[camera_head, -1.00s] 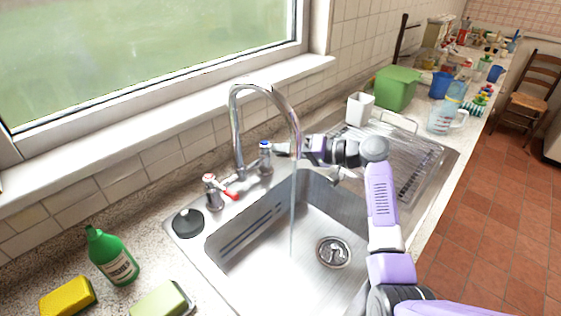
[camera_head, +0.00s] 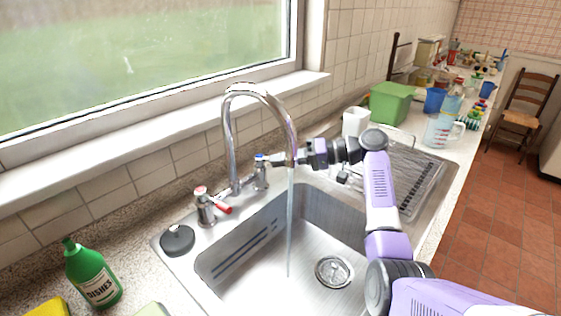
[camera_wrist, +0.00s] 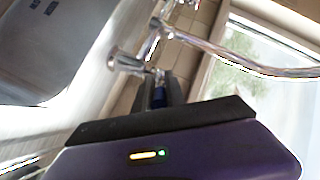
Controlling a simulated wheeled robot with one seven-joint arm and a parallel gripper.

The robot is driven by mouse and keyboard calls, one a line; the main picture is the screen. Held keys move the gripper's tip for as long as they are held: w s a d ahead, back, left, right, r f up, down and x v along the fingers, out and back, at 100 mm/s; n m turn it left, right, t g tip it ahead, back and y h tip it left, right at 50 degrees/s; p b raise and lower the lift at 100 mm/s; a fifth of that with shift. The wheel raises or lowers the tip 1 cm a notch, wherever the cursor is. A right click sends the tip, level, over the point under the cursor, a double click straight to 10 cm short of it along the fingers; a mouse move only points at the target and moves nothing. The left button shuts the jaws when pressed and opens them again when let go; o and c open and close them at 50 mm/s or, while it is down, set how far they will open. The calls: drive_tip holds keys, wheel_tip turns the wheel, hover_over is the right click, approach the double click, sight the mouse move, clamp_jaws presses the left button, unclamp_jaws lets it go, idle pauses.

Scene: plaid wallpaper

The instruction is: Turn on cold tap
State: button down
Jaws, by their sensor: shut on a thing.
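The cold tap (camera_head: 260,178) is a chrome post with a blue mark on top, standing right of the spout's base. The tall curved chrome spout (camera_head: 229,135) has a stream of water (camera_head: 289,225) falling from it into the sink. My gripper (camera_head: 276,160) reaches in from the right at the top of the cold tap and is shut on its handle. The spout partly crosses in front of the gripper. In the wrist view, the cold tap's blue part (camera_wrist: 158,96) shows at my gripper's fingers (camera_wrist: 165,92); the exact grip is blurred.
The red-handled tap (camera_head: 206,207) stands left of the spout. The steel sink (camera_head: 310,285) lies below, with a drain (camera_head: 333,271). A green dish soap bottle (camera_head: 92,275) stands at left. A white cup (camera_head: 355,122) and green box (camera_head: 391,103) are behind my arm.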

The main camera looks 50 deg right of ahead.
drive_tip(key=c, duration=1.4)
unclamp_jaws()
drive_tip(key=shift+b+v, duration=0.45)
drive_tip(key=shift+v, duration=3.45)
drive_tip(key=shift+d+f, duration=0.1)
drive_tip(key=shift+s, duration=0.1)
